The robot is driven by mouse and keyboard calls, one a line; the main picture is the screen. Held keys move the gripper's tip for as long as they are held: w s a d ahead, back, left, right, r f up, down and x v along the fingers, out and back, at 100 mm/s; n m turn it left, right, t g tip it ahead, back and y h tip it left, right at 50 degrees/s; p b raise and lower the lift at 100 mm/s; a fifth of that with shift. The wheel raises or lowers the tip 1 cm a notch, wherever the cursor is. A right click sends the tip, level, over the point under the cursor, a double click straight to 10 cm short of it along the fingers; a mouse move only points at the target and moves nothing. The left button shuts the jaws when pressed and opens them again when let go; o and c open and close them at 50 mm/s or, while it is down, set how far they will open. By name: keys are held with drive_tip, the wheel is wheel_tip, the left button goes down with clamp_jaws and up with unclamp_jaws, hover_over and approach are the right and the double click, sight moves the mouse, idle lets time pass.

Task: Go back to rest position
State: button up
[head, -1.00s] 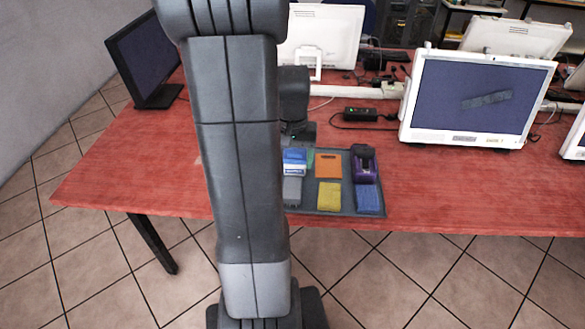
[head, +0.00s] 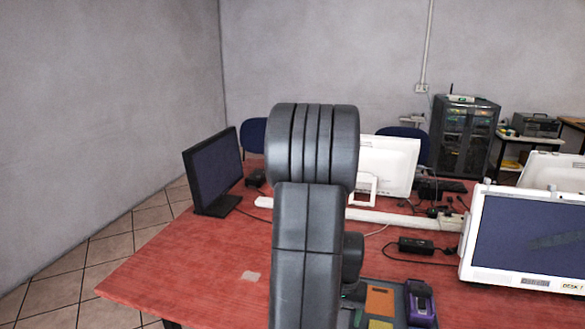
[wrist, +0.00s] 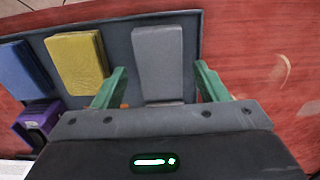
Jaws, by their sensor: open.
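My gripper (wrist: 160,88) shows in the wrist view with its two green fingers spread apart, open and empty. It is above the grey tray (wrist: 112,28), over a grey block (wrist: 158,62) that lies in the tray between the fingers in the picture. I cannot tell how high the fingers are above it. In the head view my arm stands in front of the table and hides the gripper and part of the tray (head: 396,290).
The red table (head: 190,262) carries a dark monitor (head: 212,170), a white-framed monitor (head: 525,240) and a black adapter (head: 416,245) with cables.

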wheel_tip(320, 180, down, 3)
drive_tip(key=shift+f, duration=0.15)
drive_tip(key=shift+r, duration=1.7)
